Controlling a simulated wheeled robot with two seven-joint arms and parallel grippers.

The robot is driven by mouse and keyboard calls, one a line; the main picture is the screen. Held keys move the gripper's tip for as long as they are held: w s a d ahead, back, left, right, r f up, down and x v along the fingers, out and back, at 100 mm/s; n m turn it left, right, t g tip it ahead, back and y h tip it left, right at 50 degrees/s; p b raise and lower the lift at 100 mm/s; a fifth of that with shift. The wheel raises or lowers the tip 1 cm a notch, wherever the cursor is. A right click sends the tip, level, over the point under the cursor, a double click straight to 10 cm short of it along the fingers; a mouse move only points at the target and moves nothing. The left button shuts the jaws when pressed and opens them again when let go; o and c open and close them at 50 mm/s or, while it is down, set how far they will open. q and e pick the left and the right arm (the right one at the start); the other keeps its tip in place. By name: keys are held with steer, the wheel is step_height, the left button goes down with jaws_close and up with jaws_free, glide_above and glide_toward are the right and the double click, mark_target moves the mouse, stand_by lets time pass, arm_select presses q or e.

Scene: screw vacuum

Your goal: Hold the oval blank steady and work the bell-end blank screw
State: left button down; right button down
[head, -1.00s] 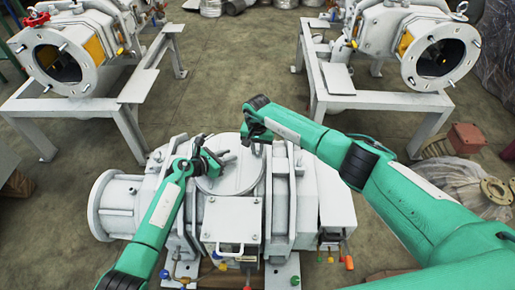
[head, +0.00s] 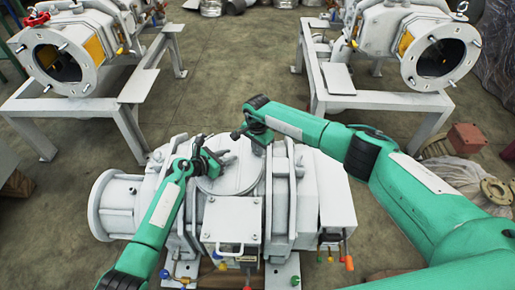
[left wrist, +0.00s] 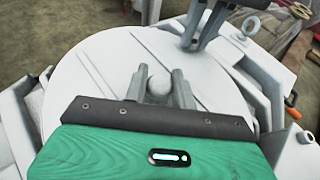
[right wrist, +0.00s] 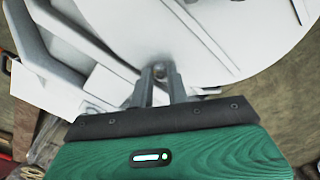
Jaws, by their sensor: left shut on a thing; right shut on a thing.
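The oval blank (head: 238,180) is a pale round plate on top of the white vacuum machine. It also fills much of the left wrist view (left wrist: 100,75). My left gripper (head: 216,158) is shut on a small round knob (left wrist: 158,84) on the plate. My right gripper (head: 240,134) is at the plate's far right edge. Its fingers, in the right wrist view (right wrist: 160,85), are shut on a small grey screw (right wrist: 160,70). The fingers hide most of the screw, and I cannot tell how far in it sits.
The white machine body (head: 336,195) extends right of the plate, with a flanged pipe end (head: 104,205) at the left. Coloured valve handles hang at its front. Two similar machines (head: 75,55) (head: 425,60) stand on frames behind. Floor between them is clear.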

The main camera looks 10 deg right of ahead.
steer(key=m, duration=0.5)
steer(key=shift+m, duration=0.3)
steer(key=m, duration=0.4)
steer(key=shift+w+r, duration=0.1)
arm_select(q)
steer(key=shift+f, duration=0.1)
arm_select(e)
steer(key=m, duration=0.5)
arm_select(q)
steer(key=shift+a, duration=0.1)
arm_select(e)
steer(key=m, duration=0.4)
steer(key=shift+m, duration=0.3)
steer(key=m, duration=0.4)
arm_select(q)
steer(key=shift+s, duration=0.1)
arm_select(e)
steer(key=m, duration=0.5)
arm_select(q)
steer(key=shift+f, duration=0.1)
arm_select(e)
steer(key=m, duration=0.4)
steer(key=shift+m, duration=0.3)
arm_select(q)
steer(key=shift+f, duration=0.1)
arm_select(e)
steer(key=shift+m, duration=2)
steer(key=shift+r, duration=0.1)
